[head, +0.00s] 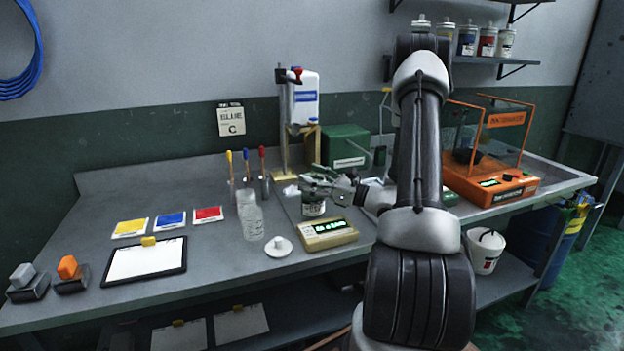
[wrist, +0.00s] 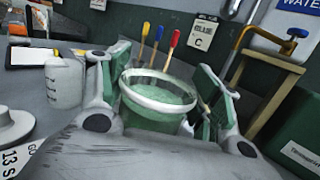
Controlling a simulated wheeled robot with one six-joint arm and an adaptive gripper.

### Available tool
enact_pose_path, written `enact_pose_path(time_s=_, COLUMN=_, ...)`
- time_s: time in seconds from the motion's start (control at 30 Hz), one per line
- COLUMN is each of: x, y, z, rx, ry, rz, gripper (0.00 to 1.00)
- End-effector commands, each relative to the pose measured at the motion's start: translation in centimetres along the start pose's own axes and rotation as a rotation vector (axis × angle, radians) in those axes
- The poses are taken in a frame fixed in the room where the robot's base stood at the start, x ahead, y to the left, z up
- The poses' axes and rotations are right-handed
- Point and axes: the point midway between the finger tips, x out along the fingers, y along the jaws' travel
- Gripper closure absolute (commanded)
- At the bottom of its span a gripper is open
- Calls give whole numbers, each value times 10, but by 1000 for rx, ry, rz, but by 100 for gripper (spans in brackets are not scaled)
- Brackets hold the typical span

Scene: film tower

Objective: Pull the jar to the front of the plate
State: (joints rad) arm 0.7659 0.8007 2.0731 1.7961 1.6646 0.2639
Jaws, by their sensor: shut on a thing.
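The jar (head: 314,208) stands behind the beige scale with the lit green display (head: 328,227). In the wrist view the jar (wrist: 158,103) is open at the top, with a pale rim and greenish contents. My gripper (head: 327,184) is at the jar's upper part. In the wrist view the fingers of my gripper (wrist: 160,95) lie on both sides of the jar, shut on it.
A clear beaker (head: 250,218) and a white lid (head: 278,246) stand left of the scale. Droppers with yellow, blue and red tops (head: 246,165) stand behind. A dispenser stand (head: 285,130) and a green box (head: 345,147) are at the back.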

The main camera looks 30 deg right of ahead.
Motion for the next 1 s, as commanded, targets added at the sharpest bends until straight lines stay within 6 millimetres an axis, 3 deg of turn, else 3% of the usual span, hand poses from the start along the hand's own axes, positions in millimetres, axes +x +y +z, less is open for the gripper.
enact_pose_path(time_s=0.5, x=-1, y=1, z=0, rx=2, ry=0, rz=9, gripper=74)
enact_pose_path(time_s=0.53, x=-1, y=1, z=0, rx=2, ry=0, rz=9, gripper=35)
enact_pose_path(time_s=0.67, x=-1, y=1, z=0, rx=2, ry=0, rz=9, gripper=11)
enact_pose_path(time_s=1.0, x=-1, y=1, z=0, rx=1, ry=0, rz=8, gripper=11)
